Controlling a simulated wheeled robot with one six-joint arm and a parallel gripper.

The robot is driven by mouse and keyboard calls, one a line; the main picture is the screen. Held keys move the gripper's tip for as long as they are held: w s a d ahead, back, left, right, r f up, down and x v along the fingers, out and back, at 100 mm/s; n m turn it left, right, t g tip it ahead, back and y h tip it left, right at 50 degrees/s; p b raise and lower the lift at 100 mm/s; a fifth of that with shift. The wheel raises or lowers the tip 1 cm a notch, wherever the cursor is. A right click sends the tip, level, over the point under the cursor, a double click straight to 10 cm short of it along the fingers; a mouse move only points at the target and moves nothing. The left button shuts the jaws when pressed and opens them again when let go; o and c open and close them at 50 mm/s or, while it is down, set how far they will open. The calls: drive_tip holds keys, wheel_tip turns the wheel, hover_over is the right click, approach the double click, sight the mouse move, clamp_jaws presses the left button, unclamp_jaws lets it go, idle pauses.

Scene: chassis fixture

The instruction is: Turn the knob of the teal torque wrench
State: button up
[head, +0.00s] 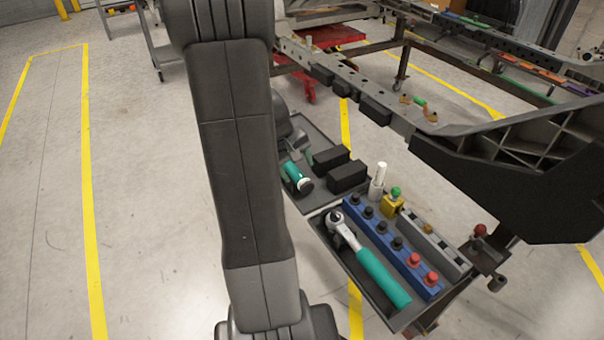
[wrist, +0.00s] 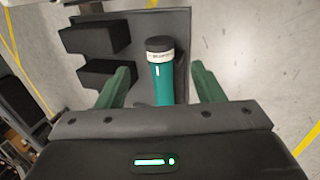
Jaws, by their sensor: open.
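The teal torque wrench (wrist: 163,80) lies on a dark grey tray, with a white marked ring and a black knob (wrist: 159,44) at its far end. In the head view the wrench (head: 291,172) shows just right of my arm; its other end is hidden. My gripper (wrist: 159,72) is open, with one green finger on each side of the teal handle in the wrist view. The fingers look apart from the wrench, and the knob lies beyond their tips. In the head view my arm hides much of the gripper.
Two black blocks (head: 331,160) (head: 347,177) lie beside the wrench. A nearer tray holds a teal-handled ratchet (head: 383,277), a blue socket rail (head: 397,247) and a grey rail (head: 433,243). The chassis frame (head: 470,130) stands behind at right. Open floor (head: 150,220) lies left.

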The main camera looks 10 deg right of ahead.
sight(304, 183)
drive_tip(key=v, duration=0.5)
drive_tip(key=shift+p, duration=0.4)
drive_tip(key=b+x, duration=0.4)
drive_tip(key=x, duration=1)
drive_tip(key=shift+r+p, duration=0.2)
drive_tip(key=shift+p, duration=0.3)
drive_tip(key=shift+f, duration=0.1)
drive_tip(key=shift+f+b, duration=0.1)
drive_tip(key=shift+b, duration=0.3)
